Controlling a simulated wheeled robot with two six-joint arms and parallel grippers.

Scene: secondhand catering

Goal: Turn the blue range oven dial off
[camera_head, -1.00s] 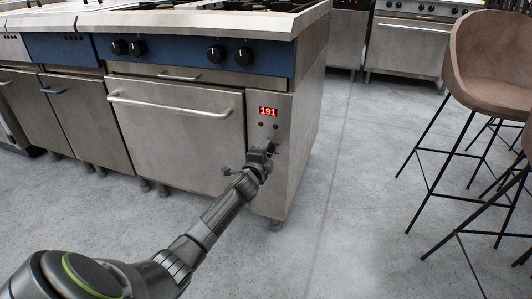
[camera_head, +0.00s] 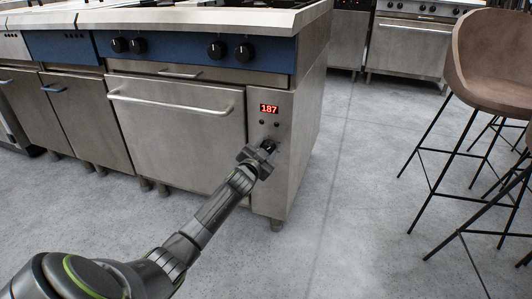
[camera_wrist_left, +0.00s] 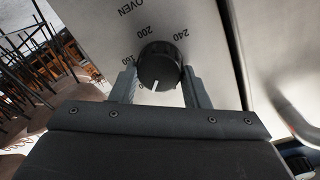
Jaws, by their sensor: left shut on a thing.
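The blue range (camera_head: 195,50) has a steel oven door and, to its right, a steel panel with a red display (camera_head: 269,109) reading 187. Below the display is the black oven dial (camera_wrist_left: 159,66), mostly hidden by my gripper in the head view. In the left wrist view the dial has a white pointer line and printed numbers such as 200 and 240 around it. My left gripper (camera_head: 262,153) is at the dial, with its fingers (camera_wrist_left: 160,86) on either side, shut on it. My right gripper is not in view.
A long door handle (camera_head: 170,103) sticks out left of my gripper. Black burner knobs (camera_head: 217,51) sit on the blue strip above. Brown bar stools (camera_head: 495,60) stand at the right. The floor (camera_head: 350,200) between them and the range is clear.

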